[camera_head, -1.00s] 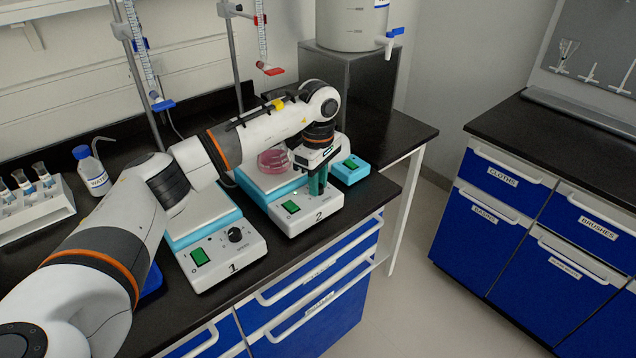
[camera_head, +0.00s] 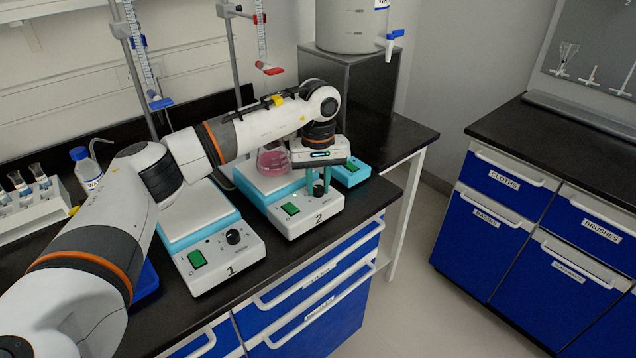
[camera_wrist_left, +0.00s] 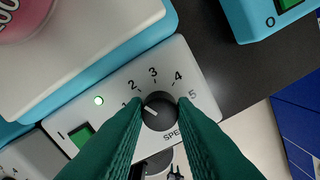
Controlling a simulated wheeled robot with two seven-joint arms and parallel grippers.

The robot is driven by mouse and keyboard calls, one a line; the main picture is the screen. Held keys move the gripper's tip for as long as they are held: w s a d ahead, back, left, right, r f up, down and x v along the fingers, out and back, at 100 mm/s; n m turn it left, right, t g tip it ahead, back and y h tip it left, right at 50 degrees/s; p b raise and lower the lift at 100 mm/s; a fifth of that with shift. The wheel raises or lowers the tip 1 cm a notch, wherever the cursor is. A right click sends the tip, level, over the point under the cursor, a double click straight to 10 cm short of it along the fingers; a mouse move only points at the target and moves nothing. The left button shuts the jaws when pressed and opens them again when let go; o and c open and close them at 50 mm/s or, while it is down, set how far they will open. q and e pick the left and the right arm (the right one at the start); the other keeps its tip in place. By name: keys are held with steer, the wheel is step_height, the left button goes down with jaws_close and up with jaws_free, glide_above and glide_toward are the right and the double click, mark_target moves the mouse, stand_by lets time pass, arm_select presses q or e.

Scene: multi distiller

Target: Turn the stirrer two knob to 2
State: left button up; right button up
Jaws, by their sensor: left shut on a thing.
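Stirrer two (camera_head: 301,223) is the white and light-blue unit marked 2, in the middle of the head view. Its black speed knob (camera_wrist_left: 159,112) sits between the green fingers of my left gripper (camera_head: 318,190), which is shut on it from above. In the left wrist view the fingers (camera_wrist_left: 160,110) stand on either side of the knob. The knob's white pointer aims up and left, roughly between the 1 and 2 marks; the exact setting is hard to tell. A small green light (camera_wrist_left: 98,100) glows beside the dial. My right gripper is not in view.
The bench's front edge is just below stirrer two.

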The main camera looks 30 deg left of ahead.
mark_target(318, 188)
arm_select(q)
steer(key=shift+m, duration=0.5)
steer(key=o, duration=1)
steer(key=shift+r, duration=0.1)
step_height(318, 188, up, 12)
stand_by(0.5)
